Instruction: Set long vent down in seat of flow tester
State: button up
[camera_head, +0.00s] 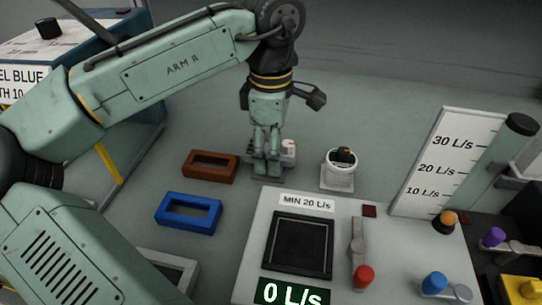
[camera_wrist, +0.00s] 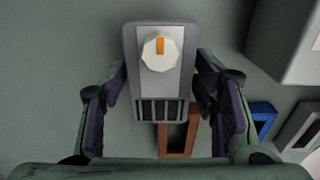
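The long vent, a grey plate with a white knob marked orange and dark slats at one end, shows in the wrist view (camera_wrist: 159,85). In the head view its white-knob end (camera_head: 288,147) shows behind my gripper (camera_head: 267,165), low at the table; the rest is mostly hidden. In the wrist view my gripper (camera_wrist: 162,100) has one finger on each side of the vent, with gaps along the pads; contact at the tips is unclear. The flow tester (camera_head: 250,245) is a pale box with an empty-looking dark seat (camera_head: 300,243) and a 0 L/s display.
A brown frame (camera_head: 210,165), a blue frame (camera_head: 188,213) and a grey frame (camera_head: 190,270) lie left of the tester. A round white part (camera_head: 338,172) stands behind it. A red-knobbed lever (camera_head: 362,277) is beside the seat; a scale board (camera_head: 440,165) stands right.

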jog(key=c, duration=1)
jog(key=shift+o, duration=0.2)
